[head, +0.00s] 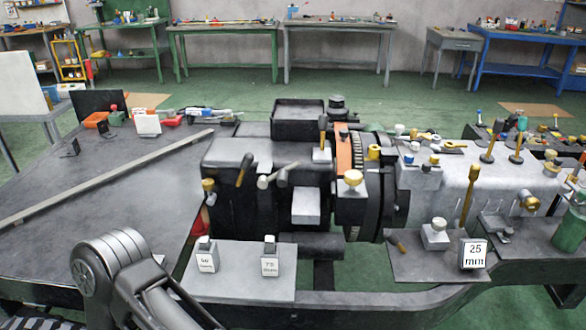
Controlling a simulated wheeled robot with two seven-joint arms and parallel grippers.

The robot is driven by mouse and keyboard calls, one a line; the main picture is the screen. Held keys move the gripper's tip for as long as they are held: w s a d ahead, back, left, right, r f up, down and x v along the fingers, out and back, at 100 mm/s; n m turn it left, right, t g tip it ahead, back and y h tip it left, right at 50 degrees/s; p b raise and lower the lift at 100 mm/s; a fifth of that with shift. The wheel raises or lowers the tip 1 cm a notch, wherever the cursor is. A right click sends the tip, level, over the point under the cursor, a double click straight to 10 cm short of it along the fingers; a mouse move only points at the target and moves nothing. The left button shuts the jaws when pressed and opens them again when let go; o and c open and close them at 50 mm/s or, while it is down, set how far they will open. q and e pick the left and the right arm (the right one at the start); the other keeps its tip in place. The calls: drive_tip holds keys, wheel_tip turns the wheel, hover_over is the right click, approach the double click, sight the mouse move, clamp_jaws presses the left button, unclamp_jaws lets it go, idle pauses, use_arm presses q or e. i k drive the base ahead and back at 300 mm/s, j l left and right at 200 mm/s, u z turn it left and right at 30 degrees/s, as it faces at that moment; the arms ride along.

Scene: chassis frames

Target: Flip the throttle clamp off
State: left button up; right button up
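I cannot tell which part is the throttle clamp; no label names it. A black and grey machine (265,205) stands in the middle with several levers. A dark lever (244,169) tilts on its left front. A brass-topped lever (208,186) stands at its left edge. A brass knob (353,178) sits on a grey block by the orange ring (343,152). A tall brass lever (470,193) leans upright at the right. Part of my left arm shows at the bottom left, with its gripper out of sight. My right arm and gripper do not show.
A grey plate (240,284) in front holds two small labelled blocks. A dark plate at the right carries a "25 mm" block (472,254). A dark table (90,190) at the left has a long bar (105,178) across it. A green cup (570,230) stands at the right edge.

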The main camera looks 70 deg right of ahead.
sight(247, 159)
drive_tip(key=z, duration=2.2)
drive_tip(key=l+u, duration=0.35)
drive_tip(key=k+l+u, duration=0.15)
drive_tip(key=l+u, duration=0.25)
